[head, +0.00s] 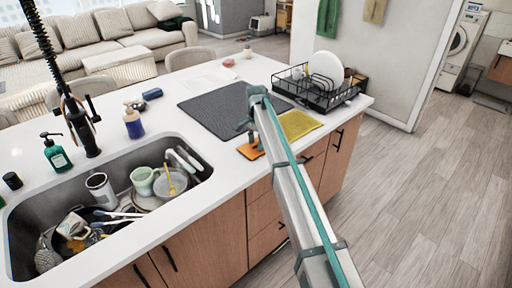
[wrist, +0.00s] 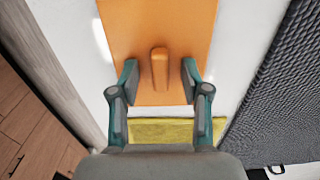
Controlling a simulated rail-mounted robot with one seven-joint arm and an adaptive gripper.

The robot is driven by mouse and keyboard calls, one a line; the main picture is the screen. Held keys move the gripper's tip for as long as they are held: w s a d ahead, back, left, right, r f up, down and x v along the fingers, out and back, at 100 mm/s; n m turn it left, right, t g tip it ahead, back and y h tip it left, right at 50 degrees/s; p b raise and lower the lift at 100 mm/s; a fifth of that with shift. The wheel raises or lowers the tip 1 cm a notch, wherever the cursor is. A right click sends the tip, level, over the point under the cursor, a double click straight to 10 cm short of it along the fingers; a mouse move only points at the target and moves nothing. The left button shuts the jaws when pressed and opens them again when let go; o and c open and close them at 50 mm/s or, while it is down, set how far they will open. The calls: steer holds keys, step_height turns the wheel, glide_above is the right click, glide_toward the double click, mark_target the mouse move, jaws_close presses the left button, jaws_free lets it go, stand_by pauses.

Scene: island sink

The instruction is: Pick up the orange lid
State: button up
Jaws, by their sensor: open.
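The orange lid (wrist: 135,25) is a flat orange piece with a raised upright handle (wrist: 159,68) in its middle. It lies on the white counter near the front edge, and it also shows in the head view (head: 250,152), partly hidden by my gripper. My gripper (wrist: 159,76) is open in the wrist view. Its two teal fingers are on either side of the handle with a gap on each side. In the head view my gripper (head: 250,138) is directly over the lid. I cannot tell whether the fingertips touch the lid.
A dark grey drying mat (head: 215,107) lies beside the lid. A yellow cloth (head: 299,124) lies close by on the counter. A black dish rack (head: 318,97) with a plate stands behind the cloth. The sink (head: 190,190) at left holds several dishes.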

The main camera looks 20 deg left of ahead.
jaws_close()
steer(key=shift+r, duration=0.1)
